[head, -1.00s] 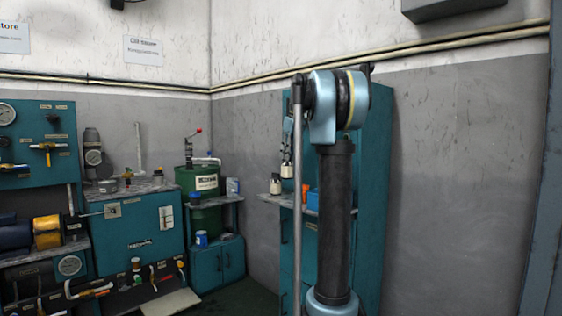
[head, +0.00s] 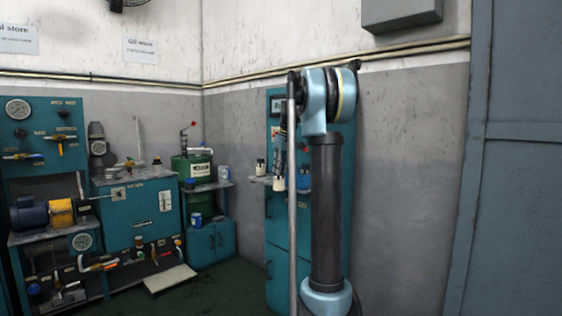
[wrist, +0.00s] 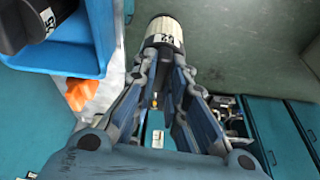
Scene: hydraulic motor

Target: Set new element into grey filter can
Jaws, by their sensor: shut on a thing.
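My gripper (wrist: 163,58) is shut on a cream cylindrical filter element (wrist: 165,32) with a dark band and a printed number. The element sticks out beyond the fingertips, its end away from the wrist camera. In the head view my gripper (head: 279,150) is small and partly behind my arm, with the pale element (head: 278,170) at its tip, in front of the teal cabinet. An upright dark grey body with a round gauge (head: 97,140) stands beside the teal tank at left. I cannot tell whether it is the grey filter can; its inside is hidden.
A similar pale item (head: 260,167) stands on the cabinet's side shelf. A blue bin (wrist: 103,40) and an orange item (wrist: 80,92) are close left of my gripper. The teal tank (head: 140,210) and green drum (head: 192,168) stand back left. Open floor (head: 225,275) lies before them.

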